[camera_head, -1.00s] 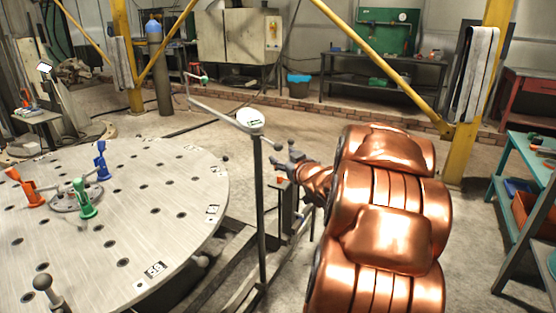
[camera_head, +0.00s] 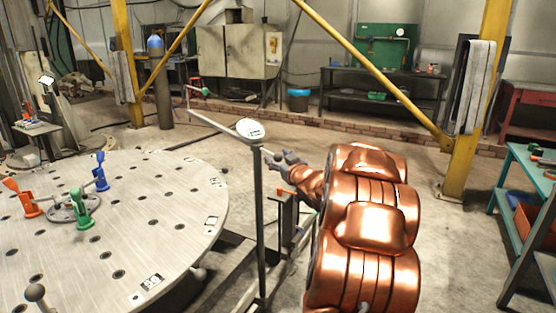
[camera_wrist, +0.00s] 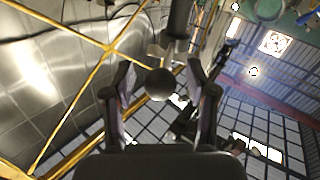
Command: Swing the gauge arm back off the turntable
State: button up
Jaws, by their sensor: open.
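The gauge arm is a thin grey bar (camera_head: 215,120) on an upright post (camera_head: 259,215), with a white round dial (camera_head: 250,130) at the post's top. The bar points to the back left, its tip in the picture over floor behind the turntable's right edge. The turntable (camera_head: 130,225) is a large round holed plate at the left. My gripper (camera_head: 271,163) is just right of the post, below the dial. In the wrist view my gripper (camera_wrist: 160,95) is open, with a dark ball knob (camera_wrist: 160,83) between its fingers. I cannot tell whether they touch it.
Orange (camera_head: 28,203), blue (camera_head: 101,172) and green (camera_head: 82,212) clamps stand on the turntable. A yellow column (camera_head: 470,120) and a teal bench (camera_head: 535,170) are at the right. A dark workbench (camera_head: 375,85) stands at the back. Floor between is clear.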

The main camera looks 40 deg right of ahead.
jog(key=shift+w, duration=0.1)
jog(key=shift+c, duration=0.3)
grip_shut()
dwell(0.4)
